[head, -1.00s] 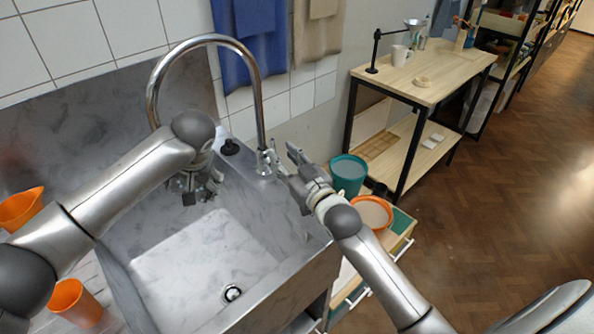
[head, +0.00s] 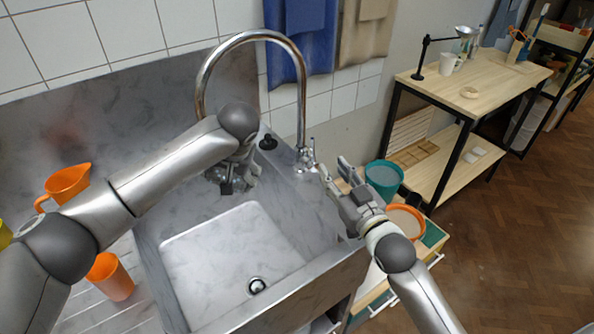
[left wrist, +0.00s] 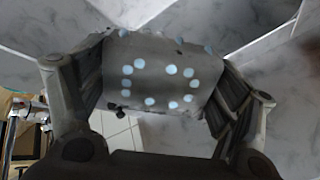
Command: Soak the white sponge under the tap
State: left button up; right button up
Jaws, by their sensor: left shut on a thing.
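The white sponge (left wrist: 158,78) looks grey in the shade and has several pale blue round spots on its face. My left gripper (head: 230,186) is shut on it, with one finger at each side in the left wrist view; in the head view the sponge is hard to make out. This gripper is over the back of the sink basin. The tap (head: 302,90) arches above it; its spout end is hidden behind my left arm. My right gripper (head: 336,177) is open and empty, just right of the tap's lever (head: 312,143); I cannot tell if they touch.
The grey sink (head: 235,240) is empty around its drain. An orange jug (head: 68,185) and an orange cup (head: 111,277) stand at left. A teal bucket (head: 384,179) and an orange bowl (head: 406,221) are close to my right arm. Blue and beige towels hang behind.

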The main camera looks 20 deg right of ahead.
aim_at(312, 154)
dwell(0.4)
jog(key=c, duration=0.5)
jog(key=shift+s+a+n, duration=0.1)
jog(key=shift+a+n, duration=0.1)
jog(key=shift+n, duration=0.5)
grip_shut()
jog(key=s+a+n+y, duration=0.25)
jog(key=a+n, duration=0.25)
jog(key=n, duration=1.3)
jog(key=w+d, duration=0.1)
jog(key=w, duration=1)
jog(key=shift+d+n+g, duration=0.2)
jog(key=shift+n+g, duration=0.1)
